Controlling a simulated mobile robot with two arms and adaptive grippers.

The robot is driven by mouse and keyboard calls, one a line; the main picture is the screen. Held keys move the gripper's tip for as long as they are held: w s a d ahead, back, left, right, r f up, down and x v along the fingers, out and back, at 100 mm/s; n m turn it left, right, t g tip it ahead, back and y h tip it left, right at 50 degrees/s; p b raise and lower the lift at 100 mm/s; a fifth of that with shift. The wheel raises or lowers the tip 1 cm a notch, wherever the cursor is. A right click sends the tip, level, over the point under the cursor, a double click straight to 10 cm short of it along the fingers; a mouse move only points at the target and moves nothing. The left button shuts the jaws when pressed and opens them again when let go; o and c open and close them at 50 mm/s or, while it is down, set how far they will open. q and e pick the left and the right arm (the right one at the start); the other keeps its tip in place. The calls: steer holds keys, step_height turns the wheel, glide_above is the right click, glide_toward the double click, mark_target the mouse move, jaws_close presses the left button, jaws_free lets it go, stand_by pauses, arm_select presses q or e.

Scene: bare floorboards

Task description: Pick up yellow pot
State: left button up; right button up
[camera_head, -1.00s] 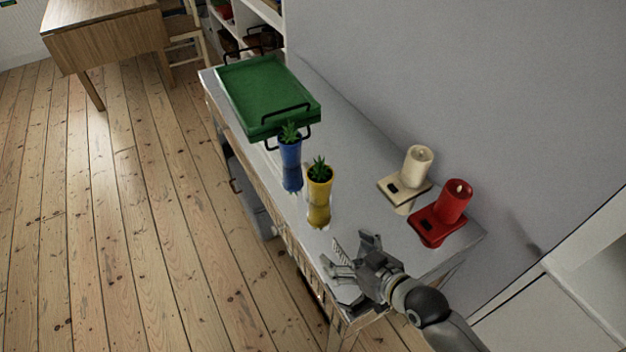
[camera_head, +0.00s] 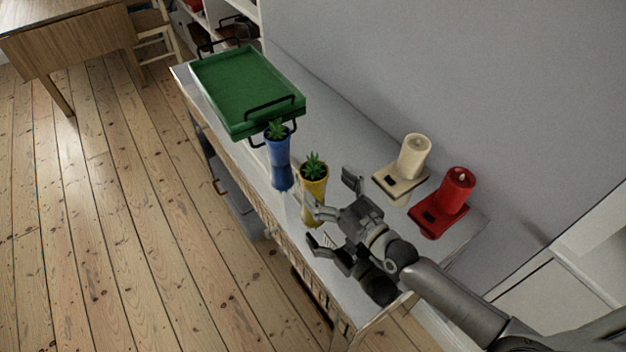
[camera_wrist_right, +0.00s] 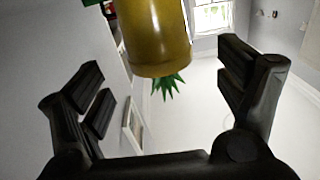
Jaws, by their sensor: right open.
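The yellow pot (camera_head: 314,183) with a green plant stands upright near the front edge of the white table. My right gripper (camera_head: 335,199) is open and empty in front of the pot, its fingers pointing toward it. In the right wrist view the yellow pot (camera_wrist_right: 157,38) appears upside down at the top, ahead of and between the open fingers (camera_wrist_right: 165,88). I cannot tell whether any finger touches it. My left gripper is not in view.
A blue pot (camera_head: 279,163) with a plant stands close to the left of the yellow one. A green tray (camera_head: 235,122) lies behind it. A cream candle (camera_head: 412,157) and a red candle (camera_head: 456,191) on holders stand to the right, near the wall. Bare floorboards lie left of the table (camera_head: 340,118).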

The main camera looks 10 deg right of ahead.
mark_target(314, 171)
steer(key=shift+p+x, duration=0.55)
steer(key=shift+x, duration=2.4)
steer(key=shift+s, duration=0.1)
steer(key=c, duration=1.3)
steer(key=shift+r, duration=0.15)
steer(key=shift+c, duration=0.7)
steer(key=shift+r, duration=0.1)
